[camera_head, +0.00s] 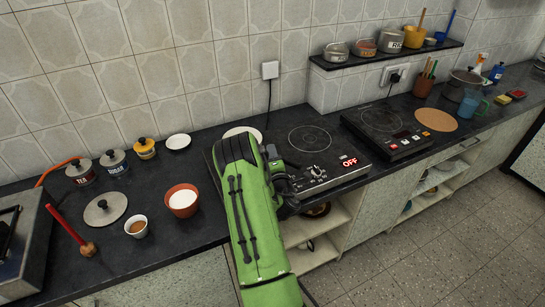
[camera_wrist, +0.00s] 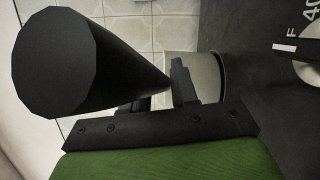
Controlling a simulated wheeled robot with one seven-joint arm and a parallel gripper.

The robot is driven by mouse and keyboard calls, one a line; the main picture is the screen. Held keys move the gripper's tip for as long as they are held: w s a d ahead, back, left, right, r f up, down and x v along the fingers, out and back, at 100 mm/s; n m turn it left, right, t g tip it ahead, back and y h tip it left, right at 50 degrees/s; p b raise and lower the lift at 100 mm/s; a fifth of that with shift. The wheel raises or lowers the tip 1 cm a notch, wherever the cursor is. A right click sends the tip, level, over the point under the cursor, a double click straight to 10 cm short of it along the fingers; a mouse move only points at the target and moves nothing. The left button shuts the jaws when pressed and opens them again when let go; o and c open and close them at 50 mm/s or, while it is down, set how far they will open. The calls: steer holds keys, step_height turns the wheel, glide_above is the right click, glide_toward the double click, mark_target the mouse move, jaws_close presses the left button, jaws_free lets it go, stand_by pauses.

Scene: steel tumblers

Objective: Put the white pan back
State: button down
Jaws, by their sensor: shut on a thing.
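The white pan (camera_head: 243,131) shows only as a pale rim at the back left of the near hob (camera_head: 275,137), mostly hidden behind my green arm. In the wrist view its pale side (camera_wrist: 208,67) is beyond the fingers, and its long black handle (camera_wrist: 60,62) runs toward the upper left. My gripper (camera_wrist: 165,98) is shut on the handle, close to the pan's body. The arm hides the grip in the head view, and I cannot tell whether the pan touches the hob.
The hob's display reads OFF (camera_head: 349,162). A second black hob (camera_head: 385,130) stands to the right. A terracotta bowl (camera_head: 183,200), a small white cup (camera_head: 137,226) and a grey lid (camera_head: 105,209) are left of my arm. A small white plate (camera_head: 178,141) lies near the wall.

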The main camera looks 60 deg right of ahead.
steer(key=shift+f, duration=0.1)
steer(key=c, duration=0.9)
jaws_free()
steer(key=shift+o, duration=0.2)
steer(key=shift+r, duration=0.25)
steer(key=b+v, duration=0.1)
steer(key=v, duration=0.1)
steer(key=b+v, duration=0.1)
steer(key=v, duration=0.1)
steer(key=f+b+v, duration=0.1)
steer(key=v, duration=0.1)
steer(key=shift+s+b, duration=0.1)
steer(key=shift+b, duration=0.25)
steer(key=p+v, duration=0.1)
steer(key=v, duration=0.5)
steer(key=shift+r, duration=0.4)
